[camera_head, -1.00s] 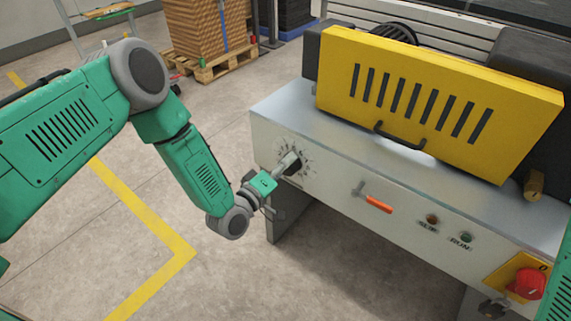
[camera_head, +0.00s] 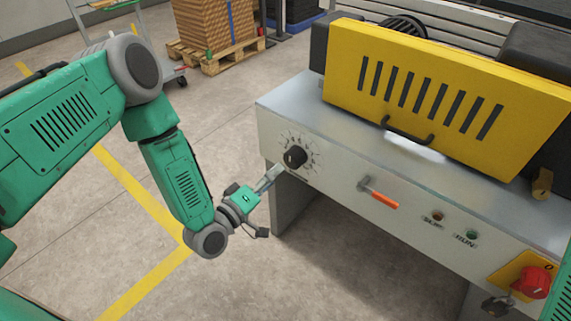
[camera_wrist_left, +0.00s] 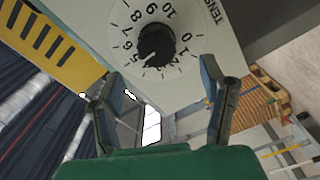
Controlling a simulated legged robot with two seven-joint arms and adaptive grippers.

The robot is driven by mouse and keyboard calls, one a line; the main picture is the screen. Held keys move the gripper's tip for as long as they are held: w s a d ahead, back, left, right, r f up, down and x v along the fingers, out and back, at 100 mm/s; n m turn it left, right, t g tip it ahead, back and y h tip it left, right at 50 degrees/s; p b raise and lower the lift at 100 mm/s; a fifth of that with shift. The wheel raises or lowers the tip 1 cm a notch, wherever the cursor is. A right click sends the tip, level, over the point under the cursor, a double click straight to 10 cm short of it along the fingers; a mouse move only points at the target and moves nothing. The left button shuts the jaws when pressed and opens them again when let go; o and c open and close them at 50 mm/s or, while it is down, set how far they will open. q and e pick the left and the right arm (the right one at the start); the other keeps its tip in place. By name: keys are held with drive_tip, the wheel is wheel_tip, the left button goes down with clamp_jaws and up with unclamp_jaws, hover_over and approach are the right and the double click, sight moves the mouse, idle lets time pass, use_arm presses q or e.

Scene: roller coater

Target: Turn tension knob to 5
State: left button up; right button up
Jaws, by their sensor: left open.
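The tension knob (camera_head: 295,157) is a round black knob on a numbered dial at the left end of the machine's front panel. The knob also shows in the left wrist view (camera_wrist_left: 157,44), with numbers around it. Its pointer faces the lower left, near 4 to 5; the exact mark is hard to read. My left gripper (camera_head: 272,176) is below and left of the knob, apart from it. In the left wrist view its two fingers (camera_wrist_left: 158,70) are spread with nothing between them, the knob just beyond the tips.
An orange-handled lever (camera_head: 380,197), small SLOW and RUN buttons (camera_head: 466,236) and a red switch (camera_head: 535,281) sit along the panel. A yellow guard (camera_head: 430,90) stands above. The floor left of the machine is open. A pallet with boxes (camera_head: 215,60) is behind.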

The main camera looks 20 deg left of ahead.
use_arm(q)
drive_tip(key=shift+v, duration=2.2)
drive_tip(key=s+f+m+g+y+p, duration=0.1)
drive_tip(key=s+f+m+g+p, duration=0.15)
drive_tip(key=s+g, duration=0.3)
drive_tip(key=s+f+m+g+y+p, duration=0.1)
drive_tip(key=s+m+g+p, duration=0.25)
drive_tip(key=s, duration=0.25)
drive_tip(key=s+a+r+m+g+y+p, duration=0.1)
drive_tip(key=s+a+g+y, duration=0.1)
drive_tip(key=s, duration=0.5)
drive_tip(key=s+a+r+m+g+y+p, duration=0.1)
drive_tip(key=s+a+m+g+y, duration=0.1)
drive_tip(key=s+a+g, duration=0.3)
drive_tip(key=shift+s+r+p, duration=0.4)
drive_tip(key=shift+s, duration=0.55)
drive_tip(key=shift+w, duration=0.1)
